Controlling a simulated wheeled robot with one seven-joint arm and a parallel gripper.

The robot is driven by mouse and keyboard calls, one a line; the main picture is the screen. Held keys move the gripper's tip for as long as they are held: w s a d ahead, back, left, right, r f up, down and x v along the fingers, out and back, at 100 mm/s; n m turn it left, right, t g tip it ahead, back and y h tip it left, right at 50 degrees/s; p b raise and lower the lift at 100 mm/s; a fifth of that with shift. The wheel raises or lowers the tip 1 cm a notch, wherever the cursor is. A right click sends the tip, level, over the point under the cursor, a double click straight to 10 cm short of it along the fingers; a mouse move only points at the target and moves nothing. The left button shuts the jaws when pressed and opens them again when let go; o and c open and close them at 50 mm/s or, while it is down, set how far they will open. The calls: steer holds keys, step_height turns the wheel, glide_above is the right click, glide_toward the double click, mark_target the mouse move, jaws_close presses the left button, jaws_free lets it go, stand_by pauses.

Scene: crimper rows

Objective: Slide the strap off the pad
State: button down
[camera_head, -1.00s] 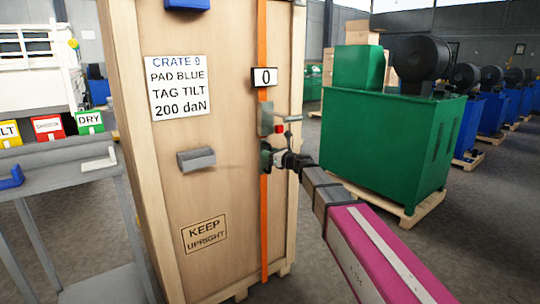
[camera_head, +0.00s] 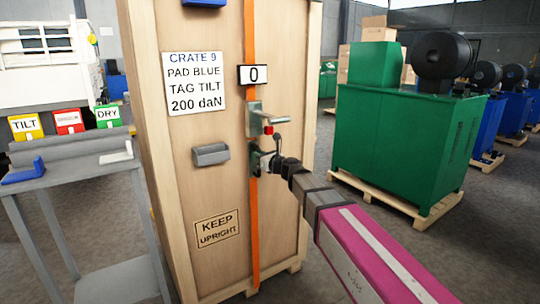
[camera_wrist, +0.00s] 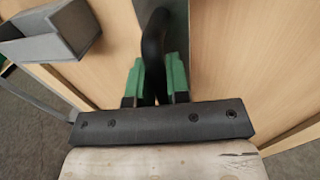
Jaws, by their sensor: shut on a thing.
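An orange strap (camera_head: 252,230) runs vertically down the front of the wooden crate (camera_head: 180,130). Its middle passes behind a grey metal tensioner (camera_head: 258,119) with a lever and a red part. My gripper (camera_head: 262,162) is at the strap line just below it. In the wrist view my gripper's green fingers (camera_wrist: 158,82) are shut on a black curved handle (camera_wrist: 155,40) in front of a grey metal plate (camera_wrist: 178,30). A blue pad-like piece (camera_head: 204,2) shows at the crate's top, left of the strap, partly cut off. The strap is not clear in the wrist view.
A display (camera_head: 253,75) reads 0. A grey holder (camera_head: 210,154) sticks out left of my gripper. A grey cart (camera_head: 75,160) at left carries a blue angled piece (camera_head: 22,172) and TILT, red and DRY cards. A green machine (camera_head: 400,140) stands on a pallet at right.

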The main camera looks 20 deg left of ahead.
steer(key=shift+s+a, duration=0.3)
steer(key=shift+s, duration=0.05)
steer(key=c, duration=1.1)
jaws_free()
steer(key=shift+s+a, duration=0.1)
steer(key=v, duration=1)
steer(key=shift+s+d, duration=0.15)
steer(key=shift+d, duration=0.25)
